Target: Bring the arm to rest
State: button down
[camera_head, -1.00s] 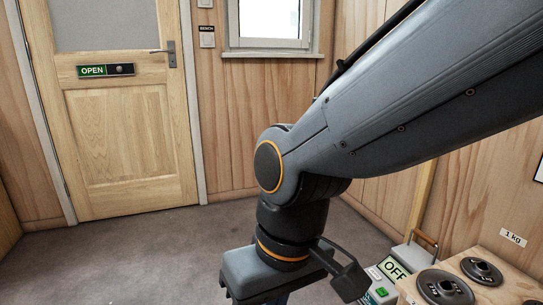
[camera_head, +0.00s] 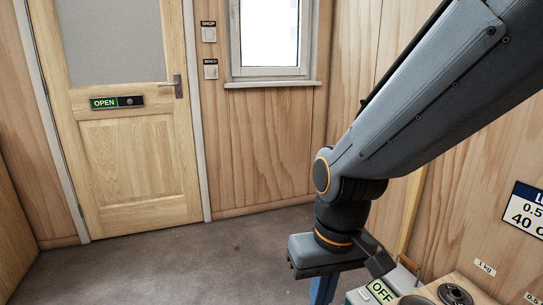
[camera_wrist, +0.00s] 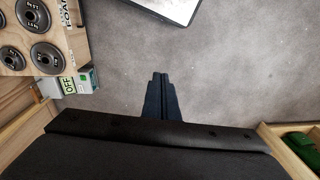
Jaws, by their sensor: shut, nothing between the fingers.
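My gripper (camera_wrist: 160,78) shows in the wrist view as two dark blue fingers, closed together with nothing between them. It points over bare grey carpet and touches nothing that I can see. In the head view my arm reaches down from the upper right, bent at a joint. My gripper's blue fingers (camera_head: 322,288) show under the wrist at the bottom edge, with their tips cut off by the frame.
Weight plates (camera_wrist: 45,57) sit on a wooden board at the wrist view's upper left, beside an OFF sign (camera_head: 381,291). A wooden box edge with a green item (camera_wrist: 302,148) is at right. A door (camera_head: 125,150) and window (camera_head: 269,38) stand behind; the floor (camera_head: 190,262) before them is clear.

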jog(key=s+d+r+m+p, duration=0.2)
jog(key=d+r+m+p, duration=0.1)
jog(key=d+r+p, duration=0.8)
notch_tip(320, 180, up, 2)
jog(key=p, duration=0.5)
jog(key=shift+s+r+h, duration=0.15)
jog(key=shift+s+h, duration=0.05)
jog(key=shift+h, duration=0.2)
